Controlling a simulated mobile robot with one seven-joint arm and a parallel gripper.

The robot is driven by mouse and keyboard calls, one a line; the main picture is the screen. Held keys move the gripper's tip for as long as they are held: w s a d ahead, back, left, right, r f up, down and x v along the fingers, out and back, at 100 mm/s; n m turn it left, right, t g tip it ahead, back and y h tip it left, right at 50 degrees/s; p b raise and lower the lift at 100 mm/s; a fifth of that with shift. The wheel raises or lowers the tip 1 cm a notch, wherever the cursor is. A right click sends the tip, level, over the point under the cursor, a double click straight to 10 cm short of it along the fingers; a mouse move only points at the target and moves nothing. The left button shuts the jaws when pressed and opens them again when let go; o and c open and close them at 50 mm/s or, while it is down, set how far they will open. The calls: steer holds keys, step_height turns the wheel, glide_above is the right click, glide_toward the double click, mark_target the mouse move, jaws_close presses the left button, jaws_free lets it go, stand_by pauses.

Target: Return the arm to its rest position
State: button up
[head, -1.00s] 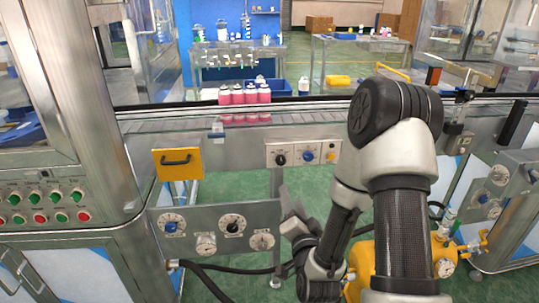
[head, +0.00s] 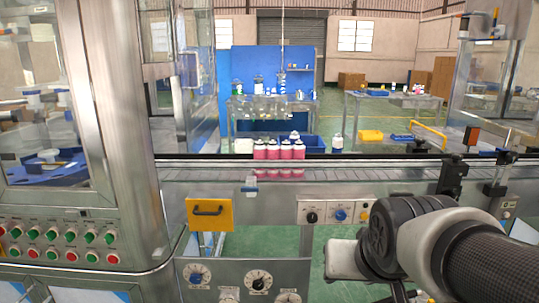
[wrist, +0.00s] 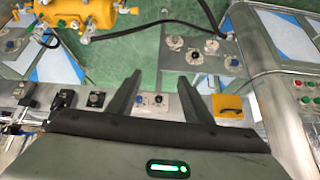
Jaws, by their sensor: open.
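My arm (head: 480,255) shows at the lower right of the head view, low in front of the conveyor. My gripper (wrist: 172,76) shows in the wrist view with its two dark fingers spread apart. Nothing is between the fingers. Behind them are the green floor and the machine front, seen upside down. In the head view I cannot make out the fingers.
Several pink cans (head: 279,150) stand in a row on the conveyor (head: 340,174). A control cabinet (head: 80,225) with green and red buttons fills the left. A yellow handled panel (head: 209,214) is below the conveyor. Yellow equipment (wrist: 80,14) and a black hose show in the wrist view.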

steer(key=s+r+n+g, duration=0.1)
steer(key=s+r+g, duration=0.1)
steer(key=s, duration=0.6)
step_height(320, 180, up, 24)
steer(key=p, duration=2.4)
steer(key=shift+a+f, duration=0.15)
steer(key=shift+f, duration=0.1)
steer(key=shift+w, duration=0.1)
